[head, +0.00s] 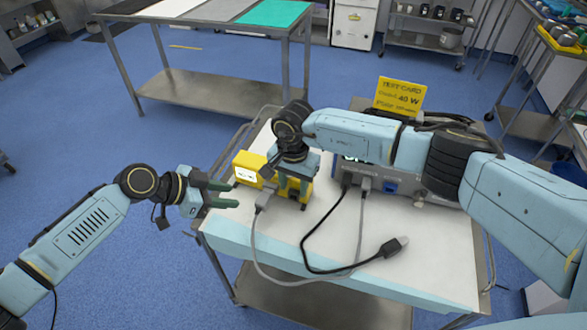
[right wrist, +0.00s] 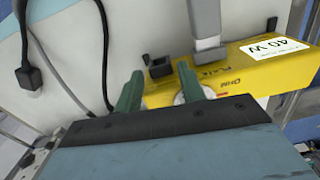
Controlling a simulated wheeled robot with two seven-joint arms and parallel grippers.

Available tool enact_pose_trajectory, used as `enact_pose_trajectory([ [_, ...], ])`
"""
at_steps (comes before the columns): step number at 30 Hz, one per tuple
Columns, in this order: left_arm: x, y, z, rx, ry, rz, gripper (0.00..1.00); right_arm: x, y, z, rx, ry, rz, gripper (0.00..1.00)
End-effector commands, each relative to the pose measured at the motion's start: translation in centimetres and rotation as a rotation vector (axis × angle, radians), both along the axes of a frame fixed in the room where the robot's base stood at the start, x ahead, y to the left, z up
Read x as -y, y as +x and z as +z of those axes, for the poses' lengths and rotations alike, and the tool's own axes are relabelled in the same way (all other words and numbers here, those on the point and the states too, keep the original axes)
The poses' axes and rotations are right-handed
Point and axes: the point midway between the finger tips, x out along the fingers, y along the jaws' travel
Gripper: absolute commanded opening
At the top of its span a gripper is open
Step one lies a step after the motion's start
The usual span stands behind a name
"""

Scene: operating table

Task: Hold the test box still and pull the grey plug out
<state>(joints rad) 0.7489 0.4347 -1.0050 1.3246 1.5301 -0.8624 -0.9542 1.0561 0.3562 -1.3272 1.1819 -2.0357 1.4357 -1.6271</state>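The yellow test box (head: 248,168) lies on the white-topped cart, partly hidden by my right gripper; its "40 W" label shows in the right wrist view (right wrist: 272,48). The grey plug (head: 264,201) is at the box's near side, with its grey cable trailing down. In the right wrist view the grey plug (right wrist: 207,22) meets the box at a socket. My right gripper (head: 294,188) points down over the right part of the box, fingers apart; a dial shows partly between them in the wrist view. My left gripper (head: 230,195) is open and empty, left of the box and plug.
A black cable with a black plug (head: 392,246) lies loose on the cart top (head: 430,265). A grey powered unit (head: 408,188) stands behind, with a yellow test card (head: 399,97) above it. My right arm crosses over the cart. The cart's front right is clear.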

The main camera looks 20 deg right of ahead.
Motion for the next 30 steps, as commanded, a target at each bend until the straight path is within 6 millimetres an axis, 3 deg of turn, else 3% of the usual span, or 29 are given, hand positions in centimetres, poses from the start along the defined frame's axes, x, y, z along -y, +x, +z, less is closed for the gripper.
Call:
enact_pose_trajectory([
  [3, 0.0, 0.0, 0.0, 0.000, 0.000, 0.000, 0.36, 0.0, -0.1, -2.3, -0.004, 0.000, -0.002, 0.40],
  [9, 0.0, 0.0, 0.0, 0.000, 0.000, 0.000, 0.36, -0.1, 0.0, -4.7, -0.002, 0.001, -0.002, 0.40],
  [22, 0.0, 0.0, 0.0, 0.000, 0.000, 0.000, 0.36, 0.0, 0.0, -5.6, 0.001, 0.001, -0.001, 0.40],
  [30, 0.0, 0.0, 0.0, 0.000, 0.000, 0.000, 0.36, 0.0, 0.0, -5.5, 0.001, 0.001, -0.001, 0.04],
])
